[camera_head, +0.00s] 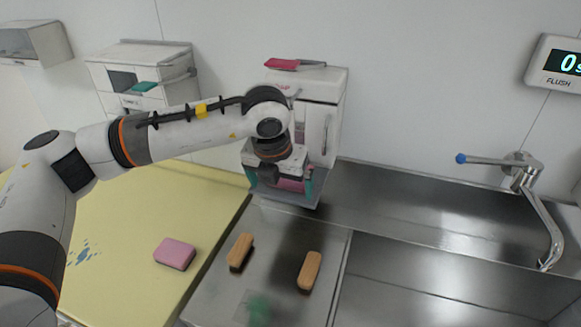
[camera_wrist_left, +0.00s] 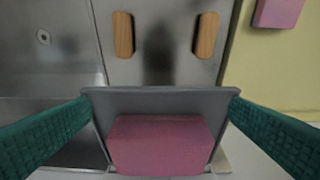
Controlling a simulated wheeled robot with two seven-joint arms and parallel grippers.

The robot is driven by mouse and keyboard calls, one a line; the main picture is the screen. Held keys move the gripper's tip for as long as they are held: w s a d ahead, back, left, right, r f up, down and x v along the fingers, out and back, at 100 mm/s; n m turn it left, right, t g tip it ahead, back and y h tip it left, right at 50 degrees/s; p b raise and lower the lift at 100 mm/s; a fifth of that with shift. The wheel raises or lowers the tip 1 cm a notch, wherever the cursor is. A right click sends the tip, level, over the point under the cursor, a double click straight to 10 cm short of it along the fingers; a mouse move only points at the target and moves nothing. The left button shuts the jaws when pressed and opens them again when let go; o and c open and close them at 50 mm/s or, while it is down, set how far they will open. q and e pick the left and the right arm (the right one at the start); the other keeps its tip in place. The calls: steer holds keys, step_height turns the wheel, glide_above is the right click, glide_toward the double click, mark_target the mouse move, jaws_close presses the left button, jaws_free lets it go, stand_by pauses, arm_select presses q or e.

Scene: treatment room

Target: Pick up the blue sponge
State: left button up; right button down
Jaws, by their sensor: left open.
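I see no sponge that is clearly blue. A pink block (camera_head: 290,184), like a sponge, lies in the grey tray (camera_wrist_left: 160,98) at the front of the middle wall dispenser; the block also fills the lower middle of the left wrist view (camera_wrist_left: 160,145). My left gripper (camera_head: 279,182) is open, its teal fingers (camera_wrist_left: 160,112) spread to either side of that tray, with nothing visibly gripped. A teal flat piece (camera_head: 144,87) is on the left dispenser. A pink sponge (camera_head: 175,253) lies on the yellow surface. My right gripper is not in view.
The middle dispenser (camera_head: 318,125) has a pink-red piece (camera_head: 282,64) on top. Two brown brushes (camera_head: 240,251) (camera_head: 310,270) lie on the steel counter (camera_head: 215,296). A blurred green patch shows near the bottom. The sink (camera_head: 420,285) and tap (camera_head: 541,215) are at right.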

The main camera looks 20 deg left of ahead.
arm_select(q)
steer(key=shift+w, duration=0.45)
steer(key=shift+w+r+p, duration=0.15)
steer(key=shift+w+p, duration=0.5)
steer(key=shift+w, duration=0.2)
steer(key=w, duration=0.1)
steer(key=w+p, duration=0.2)
steer(key=shift+w+d+f, duration=0.1)
steer(key=shift+w+f, duration=0.05)
steer(key=shift+f, duration=0.1)
steer(key=shift+w+f, duration=0.1)
steer(key=shift+f, duration=0.45)
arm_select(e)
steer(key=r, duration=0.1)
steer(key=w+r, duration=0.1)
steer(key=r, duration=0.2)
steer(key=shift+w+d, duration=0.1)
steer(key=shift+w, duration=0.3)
arm_select(q)
steer(key=c, duration=0.8)
